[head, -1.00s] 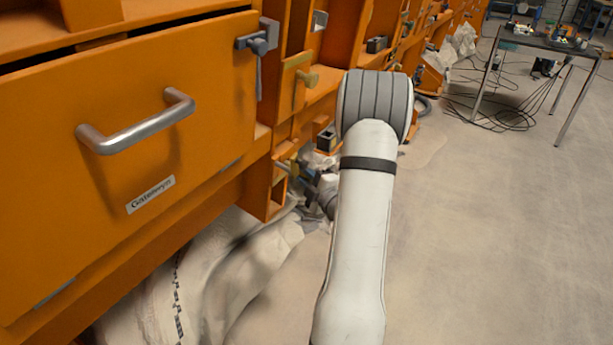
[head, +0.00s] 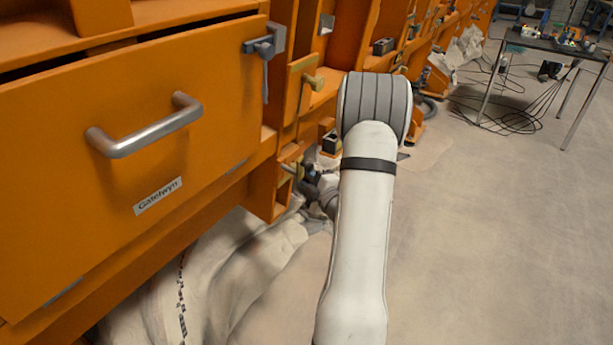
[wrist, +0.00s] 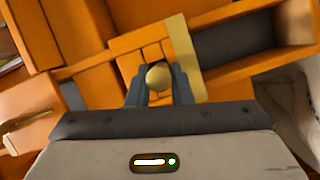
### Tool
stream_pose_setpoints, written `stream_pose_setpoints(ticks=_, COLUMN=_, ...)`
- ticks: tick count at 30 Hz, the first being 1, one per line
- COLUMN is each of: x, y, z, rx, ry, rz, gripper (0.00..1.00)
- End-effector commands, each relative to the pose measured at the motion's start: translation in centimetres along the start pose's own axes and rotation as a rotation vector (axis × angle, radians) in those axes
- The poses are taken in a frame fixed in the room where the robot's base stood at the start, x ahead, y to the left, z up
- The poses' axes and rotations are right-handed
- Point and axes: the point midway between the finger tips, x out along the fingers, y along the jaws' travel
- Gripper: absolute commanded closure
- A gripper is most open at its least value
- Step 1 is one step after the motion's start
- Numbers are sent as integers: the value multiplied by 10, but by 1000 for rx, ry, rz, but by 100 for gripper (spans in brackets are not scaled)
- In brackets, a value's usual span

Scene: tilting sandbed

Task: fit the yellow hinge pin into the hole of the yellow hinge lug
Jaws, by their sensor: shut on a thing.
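The yellow hinge pin (wrist: 158,76) shows in the wrist view as a round yellow head, end-on between my fingers. My gripper (wrist: 158,86) is shut on it. A flat yellow strip (wrist: 186,58), which looks like part of the yellow hinge lug, stands just beyond and to the right of the pin head. The lug's hole and the pin's shank are hidden, so I cannot tell whether the pin is in the hole. In the head view my gripper (head: 312,178) is low beside the orange cabinet, partly hidden by my arm, near a small yellow part (head: 291,168).
Another yellow bracket with a knob (head: 304,80) is higher on the cabinet front. A drawer with a metal handle (head: 145,127) is at left. White sacks (head: 225,255) lie below the cabinet. The floor at right is clear up to a table (head: 555,45) with cables beneath.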

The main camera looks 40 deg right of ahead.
Motion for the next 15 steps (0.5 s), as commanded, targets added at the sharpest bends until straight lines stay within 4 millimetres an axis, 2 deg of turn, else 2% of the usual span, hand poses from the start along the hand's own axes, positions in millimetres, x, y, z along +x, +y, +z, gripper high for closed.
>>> stream_pose_setpoints(ticks=15, x=13, y=1, z=-5, rx=-1, ry=1, rz=1, gripper=100)
